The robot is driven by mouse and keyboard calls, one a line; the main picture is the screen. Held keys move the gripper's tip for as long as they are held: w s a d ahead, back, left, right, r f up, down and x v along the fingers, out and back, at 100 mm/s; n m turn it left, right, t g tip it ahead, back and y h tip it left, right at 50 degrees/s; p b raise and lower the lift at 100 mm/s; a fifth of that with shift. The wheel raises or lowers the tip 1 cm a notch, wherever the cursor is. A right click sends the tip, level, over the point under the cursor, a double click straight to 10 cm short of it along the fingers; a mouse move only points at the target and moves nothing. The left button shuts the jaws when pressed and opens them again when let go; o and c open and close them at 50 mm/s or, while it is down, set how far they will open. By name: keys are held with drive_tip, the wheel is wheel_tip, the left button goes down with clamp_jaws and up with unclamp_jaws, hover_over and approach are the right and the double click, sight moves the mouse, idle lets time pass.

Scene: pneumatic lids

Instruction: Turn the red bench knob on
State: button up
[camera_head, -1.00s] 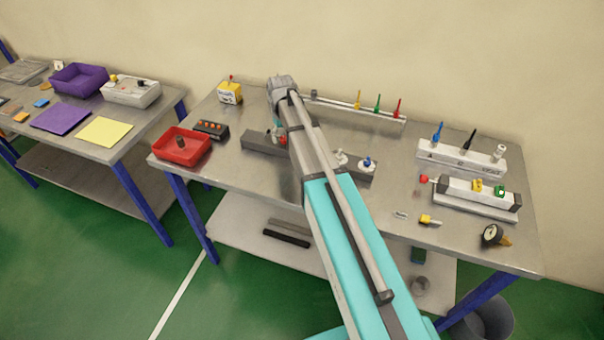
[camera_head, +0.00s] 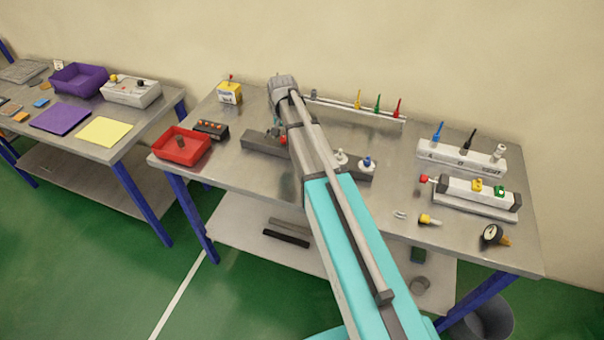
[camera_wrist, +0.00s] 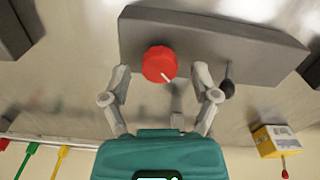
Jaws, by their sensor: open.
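The red knob (camera_wrist: 160,64) is round and ridged, with a white pointer line towards the lower right in the wrist view. It sits on a long grey block (camera_wrist: 225,38). In the head view the red knob (camera_head: 284,140) shows beside my arm, and part of the grey block (camera_head: 258,144) is hidden behind the arm. My gripper (camera_wrist: 162,75) is open, with one finger on each side of the knob's lower edge in the wrist view. Gaps show between the fingers and the knob. I cannot tell how high the fingertips are above the block.
A black-tipped lever (camera_wrist: 227,88) stands close by one finger in the wrist view. A yellow box (camera_wrist: 276,140) is farther off. White and blue knobs (camera_head: 367,164) sit farther along the block. A red tray (camera_head: 180,158) is at the bench's left.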

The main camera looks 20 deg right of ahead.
sight(285, 137)
drive_tip(key=m, duration=0.5)
drive_tip(key=shift+d+m, duration=0.1)
drive_tip(key=shift+m, duration=0.3)
wheel_tip(285, 137, up, 14)
drive_tip(key=p, duration=1.4)
drive_tip(key=s+f+n+b, duration=0.4)
drive_tip(key=s+n, duration=0.1)
drive_tip(key=s, duration=0.6)
drive_tip(key=s+f+n+b, duration=0.4)
drive_tip(key=s+n, duration=0.1)
drive_tip(key=s, duration=0.7)
drive_tip(key=shift+s+a+n, duration=0.15)
drive_tip(key=shift+a+n, duration=0.25)
drive_tip(key=shift+a, duration=0.05)
idle(1.0)
